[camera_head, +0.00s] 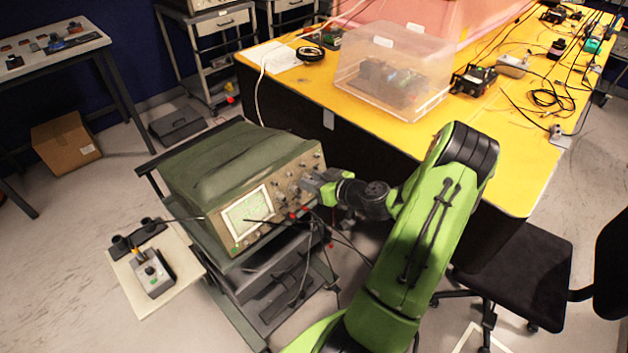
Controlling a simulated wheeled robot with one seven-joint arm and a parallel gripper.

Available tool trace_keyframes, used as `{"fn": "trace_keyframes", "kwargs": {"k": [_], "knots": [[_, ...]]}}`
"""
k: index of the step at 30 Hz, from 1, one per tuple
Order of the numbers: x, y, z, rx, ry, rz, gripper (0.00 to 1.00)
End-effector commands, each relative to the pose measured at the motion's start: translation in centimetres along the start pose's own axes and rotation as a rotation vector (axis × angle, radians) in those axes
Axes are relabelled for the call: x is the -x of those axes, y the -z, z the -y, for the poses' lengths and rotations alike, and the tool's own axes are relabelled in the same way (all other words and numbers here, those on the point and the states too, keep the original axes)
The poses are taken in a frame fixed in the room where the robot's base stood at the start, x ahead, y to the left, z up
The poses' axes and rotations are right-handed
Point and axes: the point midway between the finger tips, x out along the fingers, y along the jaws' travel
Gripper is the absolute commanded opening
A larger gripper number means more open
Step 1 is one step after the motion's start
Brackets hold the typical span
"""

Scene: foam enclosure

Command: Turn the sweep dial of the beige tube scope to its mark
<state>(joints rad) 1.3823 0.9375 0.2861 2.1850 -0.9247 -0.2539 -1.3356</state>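The tube scope (282,205) has a beige front panel with a small lit green screen (247,215) and several knobs, under a green-grey casing. It stands on a dark cart in the middle of the view. My gripper (311,184) is at the right part of the panel, close to the knobs, at the end of my green arm. The gripper covers some of the knobs. I cannot make out the sweep dial or its mark at this size. Whether the fingers are open, or touch a knob, cannot be told.
A yellow table (480,135) with a clear plastic box (397,70) stands behind my arm. A black chair (515,272) is at the right. A side shelf (180,270) with a small grey control box (152,274) is left of the scope. Cables hang before the cart.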

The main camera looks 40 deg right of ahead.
Motion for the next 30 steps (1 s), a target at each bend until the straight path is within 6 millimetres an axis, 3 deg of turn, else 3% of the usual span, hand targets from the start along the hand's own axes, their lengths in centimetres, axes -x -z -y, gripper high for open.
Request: {"fn": "trace_keyframes", "kwargs": {"k": [1,6,17,30], "knots": [[0.02,0.01,0.00,0.000,0.000,0.000,0.26],[0.04,0.01,0.01,0.000,0.000,0.000,0.00],[0.02,-0.01,0.01,-0.052,0.006,-0.002,0.00],[0.02,-0.04,-0.06,-0.336,0.029,-0.010,0.00]]}}
